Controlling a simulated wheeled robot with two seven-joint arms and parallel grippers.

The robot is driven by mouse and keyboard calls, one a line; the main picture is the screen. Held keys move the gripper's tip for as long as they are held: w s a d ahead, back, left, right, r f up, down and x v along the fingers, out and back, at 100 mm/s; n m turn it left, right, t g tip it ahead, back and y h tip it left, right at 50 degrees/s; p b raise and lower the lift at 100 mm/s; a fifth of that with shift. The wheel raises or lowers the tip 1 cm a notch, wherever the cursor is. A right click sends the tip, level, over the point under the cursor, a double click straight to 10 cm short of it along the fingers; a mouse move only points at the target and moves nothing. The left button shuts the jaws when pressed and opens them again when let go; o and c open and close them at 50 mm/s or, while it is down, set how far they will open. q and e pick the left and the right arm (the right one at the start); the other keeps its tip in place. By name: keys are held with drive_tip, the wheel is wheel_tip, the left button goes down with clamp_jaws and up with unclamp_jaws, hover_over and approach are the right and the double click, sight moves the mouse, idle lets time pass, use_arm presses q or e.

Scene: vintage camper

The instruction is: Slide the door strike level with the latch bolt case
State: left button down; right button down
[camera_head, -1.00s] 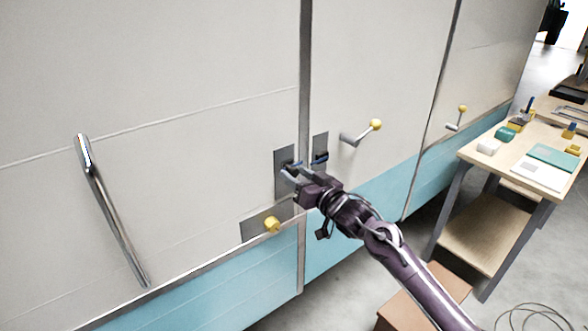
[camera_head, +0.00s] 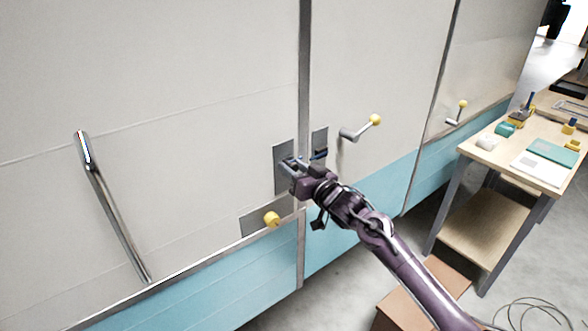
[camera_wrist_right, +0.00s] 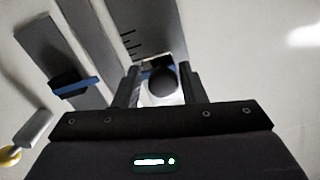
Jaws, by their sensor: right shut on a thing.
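The door strike (camera_wrist_right: 160,88) is a small pale block with a dark round middle and a little blue, on a grey plate (camera_head: 281,152) left of the door seam. My right gripper (camera_head: 287,164) is shut on it; its two fingers also show around the block in the right wrist view (camera_wrist_right: 160,84). The fingers hide much of the strike in the head view. The latch bolt case (camera_head: 320,153) is a dark block with a blue stripe on a grey plate right of the seam. The two look about level; I cannot tell exactly. My left gripper is out of view.
A yellow knob (camera_head: 272,219) sits on a plate below the strike. A crank with a yellow ball (camera_head: 375,120) sticks out right of the bolt case. A long metal handle (camera_head: 114,210) is at left. A workbench (camera_head: 500,166) stands at right.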

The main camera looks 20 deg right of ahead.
drive_tip(key=shift+a+f, duration=0.2)
drive_tip(key=shift+f, duration=0.65)
drive_tip(key=c, duration=1.1)
unclamp_jaws()
drive_tip(key=shift+s+r, duration=0.1)
drive_tip(key=shift+c, duration=0.2)
drive_tip(key=shift+d, duration=0.1)
drive_tip(key=b+v, duration=0.2)
drive_tip(key=v, duration=0.5)
drive_tip(key=shift+s+b, duration=0.35)
drive_tip(key=shift+b, duration=0.05)
